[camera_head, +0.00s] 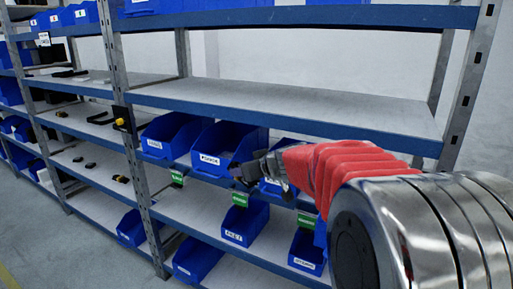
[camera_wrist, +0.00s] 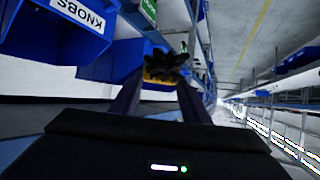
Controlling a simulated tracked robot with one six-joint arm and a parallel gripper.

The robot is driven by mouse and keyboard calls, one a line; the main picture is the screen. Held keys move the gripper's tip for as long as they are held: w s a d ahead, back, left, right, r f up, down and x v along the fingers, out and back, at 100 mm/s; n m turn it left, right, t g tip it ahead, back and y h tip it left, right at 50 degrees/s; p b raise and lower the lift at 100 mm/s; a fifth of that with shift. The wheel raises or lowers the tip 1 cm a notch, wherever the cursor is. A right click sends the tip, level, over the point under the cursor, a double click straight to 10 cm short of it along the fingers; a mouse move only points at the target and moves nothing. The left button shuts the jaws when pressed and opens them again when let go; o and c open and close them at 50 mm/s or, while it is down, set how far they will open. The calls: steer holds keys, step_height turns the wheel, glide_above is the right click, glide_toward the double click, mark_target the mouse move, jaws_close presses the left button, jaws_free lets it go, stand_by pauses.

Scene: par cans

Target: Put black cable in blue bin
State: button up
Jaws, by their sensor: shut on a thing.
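My gripper (camera_head: 243,172) reaches in from the right at the front of the middle shelf, before the blue bins. In the wrist view its two dark fingers (camera_wrist: 163,78) are shut on a dark, spiky-looking bundle, the black cable (camera_wrist: 172,60), with a yellow patch below it. The cable is small and dark in the head view, so its shape is unclear there. A large blue bin (camera_head: 228,138) stands just behind and left of my gripper, and another blue bin (camera_head: 170,135) is beside it to the left. A further blue bin is partly hidden behind my gripper.
Blue bins (camera_head: 245,222) stand on the lower shelf, with green tags above some. The upper shelf (camera_head: 290,98) is bare. A metal post (camera_head: 137,180) rises left of the bins. In the wrist view a bin labelled KNOBS (camera_wrist: 75,40) is at upper left.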

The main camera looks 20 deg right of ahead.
steer(key=s+a+f, duration=0.1)
steer(key=a+f, duration=0.1)
steer(key=f, duration=0.7)
steer(key=s+a+f+m+h, duration=0.1)
steer(key=s+a+f, duration=0.1)
steer(key=f, duration=0.7)
steer(key=shift+s+a+m+h, duration=0.3)
steer(key=shift+a, duration=0.25)
steer(key=shift+f, duration=0.1)
